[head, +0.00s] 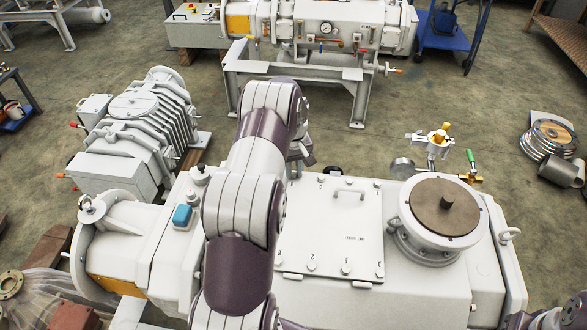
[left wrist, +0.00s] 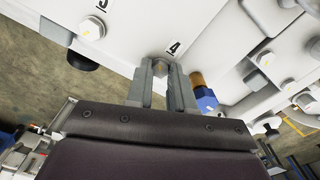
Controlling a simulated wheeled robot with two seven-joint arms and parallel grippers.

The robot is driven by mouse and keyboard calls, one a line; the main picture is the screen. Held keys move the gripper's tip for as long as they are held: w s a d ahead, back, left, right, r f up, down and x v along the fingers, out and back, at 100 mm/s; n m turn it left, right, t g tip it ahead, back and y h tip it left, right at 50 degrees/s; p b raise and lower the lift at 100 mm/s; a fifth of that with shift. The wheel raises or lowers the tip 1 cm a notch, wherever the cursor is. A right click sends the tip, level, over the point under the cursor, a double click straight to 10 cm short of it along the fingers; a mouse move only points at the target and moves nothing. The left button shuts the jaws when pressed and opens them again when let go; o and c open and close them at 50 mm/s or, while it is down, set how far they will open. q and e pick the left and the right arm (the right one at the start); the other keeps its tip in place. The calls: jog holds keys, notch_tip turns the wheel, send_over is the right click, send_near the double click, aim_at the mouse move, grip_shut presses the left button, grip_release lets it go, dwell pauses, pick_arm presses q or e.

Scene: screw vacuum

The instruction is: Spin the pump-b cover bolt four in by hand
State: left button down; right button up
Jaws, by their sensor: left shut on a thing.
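The pump cover (head: 325,222) is a pale rectangular plate with a handle and bolts around its rim, on the large white pump body (head: 420,292). In the left wrist view, the cover bolt (left wrist: 160,67) beside the label "4" is a grey head between the two finger tips. My left gripper (left wrist: 161,80) is shut on this bolt, at the cover's edge. In the head view my left arm hides much of the gripper and the bolt. How deep the bolt sits cannot be told.
Another cover bolt (left wrist: 90,30) sits to the left of bolt four. A blue-and-brass fitting (left wrist: 203,92) stands close to the right finger. A round brown-topped port (head: 446,205) and a gauge with valves (head: 437,145) stand right of the cover.

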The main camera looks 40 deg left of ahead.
pick_arm(q)
jog(key=m, duration=1.4)
jog(key=shift+m, duration=0.3)
jog(key=m, duration=1)
jog(key=shift+r+m, duration=0.1)
jog(key=shift+m, duration=0.2)
jog(key=shift+w, duration=0.1)
jog(key=c, duration=1)
grip_release()
